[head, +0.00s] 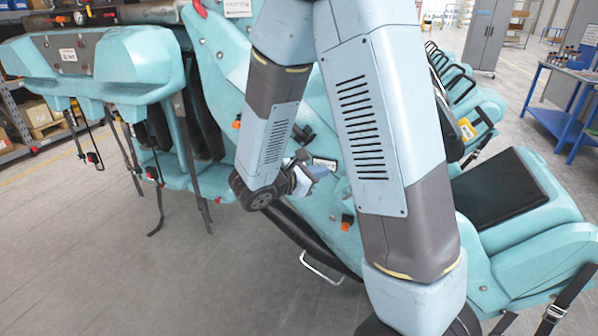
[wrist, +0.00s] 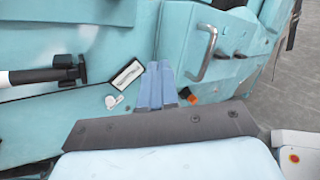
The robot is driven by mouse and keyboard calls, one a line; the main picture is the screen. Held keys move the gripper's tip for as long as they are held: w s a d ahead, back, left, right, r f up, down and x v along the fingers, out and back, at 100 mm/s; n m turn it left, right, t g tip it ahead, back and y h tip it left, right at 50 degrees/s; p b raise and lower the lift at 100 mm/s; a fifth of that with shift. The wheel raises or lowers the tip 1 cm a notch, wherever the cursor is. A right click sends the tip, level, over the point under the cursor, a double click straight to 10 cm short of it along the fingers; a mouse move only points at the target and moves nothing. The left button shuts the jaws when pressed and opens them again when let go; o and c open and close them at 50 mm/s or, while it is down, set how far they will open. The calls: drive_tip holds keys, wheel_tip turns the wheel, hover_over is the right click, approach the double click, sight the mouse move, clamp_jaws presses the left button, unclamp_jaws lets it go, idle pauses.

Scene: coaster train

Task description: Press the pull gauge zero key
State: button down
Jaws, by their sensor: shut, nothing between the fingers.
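A small yellow device with a pale face (head: 467,128) sits among the teal seats at the right in the head view. It may be the pull gauge, but it is too small to tell, and no zero key can be made out on it. My gripper (head: 316,171) is in front of the teal car side in the middle of the head view, well left of the yellow device. In the wrist view my gripper (wrist: 158,72) has its blue fingers together and empty, pointing at the teal panel. The yellow device is not seen in the wrist view.
Near my fingers are a framed label plate (wrist: 126,73), a white tag (wrist: 114,101), an orange knob (wrist: 192,98) and a metal grab handle (wrist: 207,52). A black seat pad (head: 497,187) lies right of my arm. Straps (head: 197,165) hang at left. Open floor (head: 130,270) lies front left.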

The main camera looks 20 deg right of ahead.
drive_tip(key=w+a+f+n+t+y, duration=0.3)
drive_tip(key=w+a+f+n+t, duration=0.2)
drive_tip(key=a+f+n, duration=0.3)
drive_tip(key=shift+w+a+t, duration=0.25)
drive_tip(key=shift+a+t, duration=0.65)
drive_tip(key=shift+f, duration=0.1)
drive_tip(key=x, duration=1.4)
drive_tip(key=shift+w+f, duration=0.1)
drive_tip(key=shift+w, duration=0.05)
